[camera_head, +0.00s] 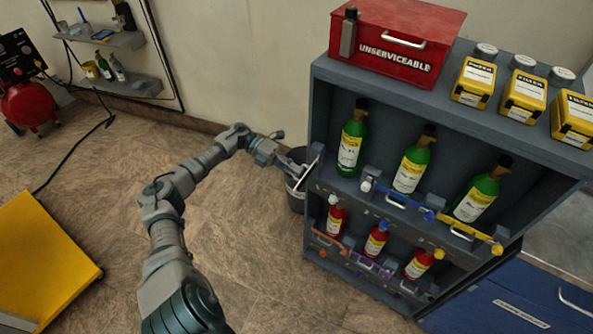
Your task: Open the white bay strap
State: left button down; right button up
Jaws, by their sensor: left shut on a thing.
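The grey shelf unit's upper row holds several green bottles with black tops. The leftmost green bottle (352,140) stands upright in its bay. A thin white strap (311,168) shows at the left front edge of this bay, angled out to the left of the unit, and no strap crosses the bottle's front. A small white piece (366,184) sits on the shelf edge right of the bottle. My left gripper (293,170) is shut on the white strap at the unit's left edge; its fingertips are small in the picture. My right gripper is out of view.
A blue strap (405,200) and a yellow strap (470,233) cross the neighbouring bays. Small red bottles (336,216) stand below. A dark bin (296,200) stands behind my gripper. A red box (395,40) and yellow containers (474,82) top the unit.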

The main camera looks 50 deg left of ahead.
pick_arm(q)
jog(key=shift+w+a, duration=0.1)
jog(key=c, duration=1.5)
grip_release()
jog(key=shift+o, duration=1.1)
jog(key=shift+w+f, duration=0.2)
jog(key=shift+s, duration=0.1)
jog(key=v, duration=1.2)
jog(key=shift+a, duration=0.2)
